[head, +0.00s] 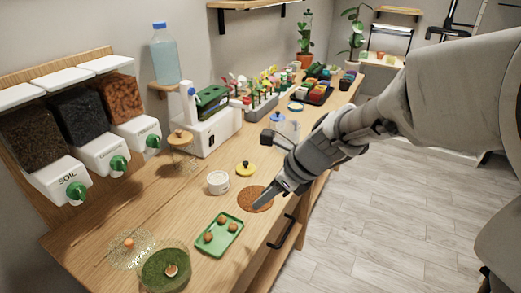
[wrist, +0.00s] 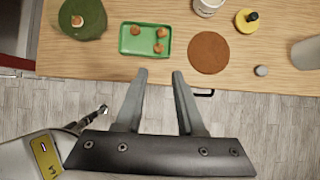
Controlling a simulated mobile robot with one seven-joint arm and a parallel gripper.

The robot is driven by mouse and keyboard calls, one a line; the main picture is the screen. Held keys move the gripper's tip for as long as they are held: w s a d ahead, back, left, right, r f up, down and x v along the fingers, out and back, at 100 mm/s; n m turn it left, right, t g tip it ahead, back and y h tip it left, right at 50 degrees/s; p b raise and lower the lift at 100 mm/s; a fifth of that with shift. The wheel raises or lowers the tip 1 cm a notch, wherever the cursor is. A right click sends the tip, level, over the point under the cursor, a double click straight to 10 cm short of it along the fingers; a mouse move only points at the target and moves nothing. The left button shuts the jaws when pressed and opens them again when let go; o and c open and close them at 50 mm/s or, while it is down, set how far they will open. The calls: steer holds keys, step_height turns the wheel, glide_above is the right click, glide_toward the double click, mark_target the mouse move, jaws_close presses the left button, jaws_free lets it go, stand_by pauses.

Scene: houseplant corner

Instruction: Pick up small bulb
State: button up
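A green tray (head: 231,238) holds three small brown bulbs: one at the back (head: 222,220), one at the left (head: 208,238) and one at the right (head: 221,239). The tray (wrist: 130,46) and its bulbs (wrist: 161,32) also show in the wrist view. They look close in size; I cannot tell which is smallest. Another pale brown bulb (head: 171,270) sits on a round green mossy dish (head: 155,283). My gripper (wrist: 160,74) is open and empty, near the table's front edge. In the head view my gripper (head: 264,203) appears over or near the brown round mat.
The brown mat (wrist: 208,52) lies right of the tray, with a white jar (head: 218,182) and a yellow-lidded item (head: 246,169) behind. A clear round item (head: 128,257) stands left of the tray. Soil dispensers (head: 100,155) line the wall. A drawer handle (head: 284,232) juts from the front.

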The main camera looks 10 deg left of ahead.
steer(key=b, duration=0.3)
glide_above(235, 224)
steer(key=s+d, duration=0.1)
steer(key=d, duration=0.2)
step_height(235, 224, down, 10)
steer(key=shift+s+a+r, duration=0.1)
steer(key=shift+a+r, duration=0.05)
steer(key=shift+r, duration=0.05)
steer(key=b+x, duration=0.2)
steer(key=x, duration=0.3)
steer(key=shift+s+f+b, duration=0.1)
steer(key=shift+f+b, duration=0.1)
steer(key=shift+b, duration=0.15)
jaws_close()
